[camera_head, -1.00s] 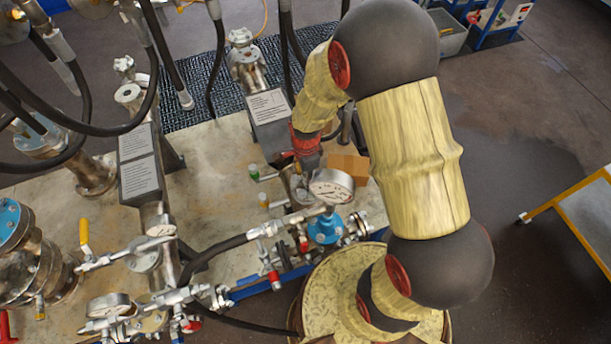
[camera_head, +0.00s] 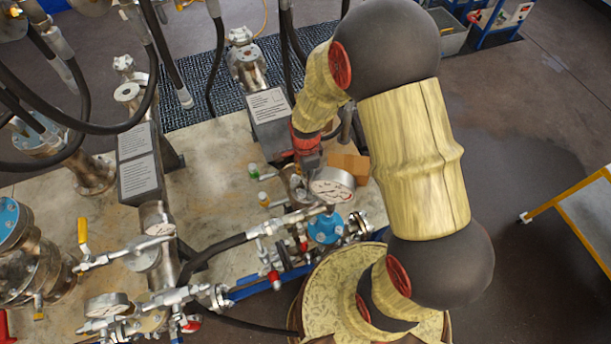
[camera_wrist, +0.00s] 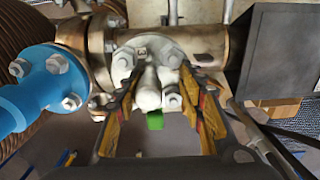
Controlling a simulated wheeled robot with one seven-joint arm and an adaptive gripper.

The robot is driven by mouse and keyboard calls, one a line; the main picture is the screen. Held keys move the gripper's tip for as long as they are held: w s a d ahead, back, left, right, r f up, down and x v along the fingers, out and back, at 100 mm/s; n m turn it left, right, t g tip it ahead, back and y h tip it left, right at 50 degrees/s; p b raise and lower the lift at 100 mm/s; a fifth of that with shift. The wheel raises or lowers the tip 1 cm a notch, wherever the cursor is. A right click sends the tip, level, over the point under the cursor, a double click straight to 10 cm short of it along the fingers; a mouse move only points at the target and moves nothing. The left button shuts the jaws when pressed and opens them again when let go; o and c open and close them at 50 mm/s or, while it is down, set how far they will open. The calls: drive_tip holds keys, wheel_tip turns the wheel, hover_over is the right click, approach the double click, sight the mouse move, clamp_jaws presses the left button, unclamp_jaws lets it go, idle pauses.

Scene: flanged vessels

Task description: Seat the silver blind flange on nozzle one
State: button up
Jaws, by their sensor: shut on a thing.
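In the wrist view, my gripper (camera_wrist: 157,88) is shut around a pale silver piece with a rounded knob (camera_wrist: 148,90), which I take to be the silver blind flange (camera_wrist: 150,52). Its bolted plate lies against or very near the brown metal pipe body (camera_wrist: 205,45); I cannot tell whether it touches or is seated. In the head view, my wrist (camera_head: 306,145) reaches down behind the pressure gauge (camera_head: 332,185), beside a metal vessel (camera_head: 293,185). The fingers and flange are mostly hidden there, and I cannot make out which nozzle is number one.
A blue flanged fitting (camera_wrist: 40,95) is close on the left in the wrist view, and a dark box (camera_wrist: 285,60) stands at right. In the head view, a brown block (camera_head: 350,166), a black hose (camera_head: 215,255) and valves crowd the bench around my wrist.

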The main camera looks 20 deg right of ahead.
drive_tip(key=shift+r, duration=0.1)
drive_tip(key=o, duration=1.3)
drive_tip(key=shift+o, duration=0.2)
drive_tip(key=o, duration=0.5)
drive_tip(key=shift+r+p, duration=2.2)
drive_tip(key=shift+r, duration=1.3)
drive_tip(key=shift+f, duration=0.1)
